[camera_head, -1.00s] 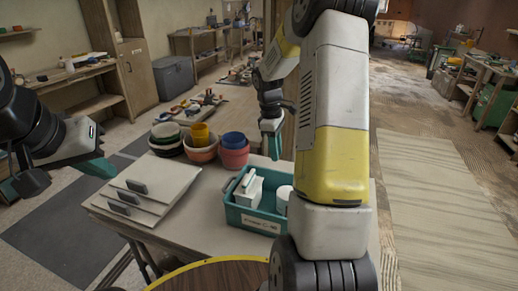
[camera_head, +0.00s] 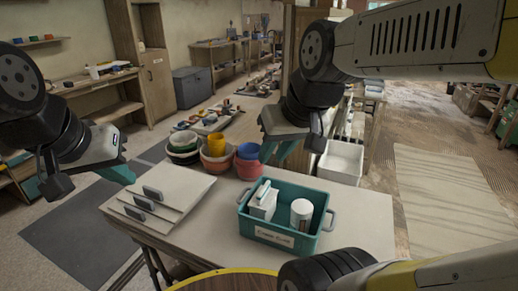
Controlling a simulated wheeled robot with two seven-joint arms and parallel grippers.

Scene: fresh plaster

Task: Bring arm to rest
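My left gripper (camera_head: 116,172) hangs at the left side of the head view, left of the table and its boards. Its teal fingertip points down and right; nothing shows in it, and the gap between its fingers is not clear. My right gripper (camera_head: 280,152) is above the far part of the table, behind the teal crate (camera_head: 284,239) and right of the stacked bowls. Its teal fingers point down; their opening is unclear and no held thing shows. My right arm bends across the upper right of the view.
The table (camera_head: 360,222) bears the crate, with a white box (camera_head: 262,204) and white cylinder (camera_head: 301,212) inside. Several boards (camera_head: 165,200) lie at left; coloured bowls (camera_head: 217,157) stand behind. A white bin (camera_head: 341,161) is beyond. The tabletop's right part is bare.

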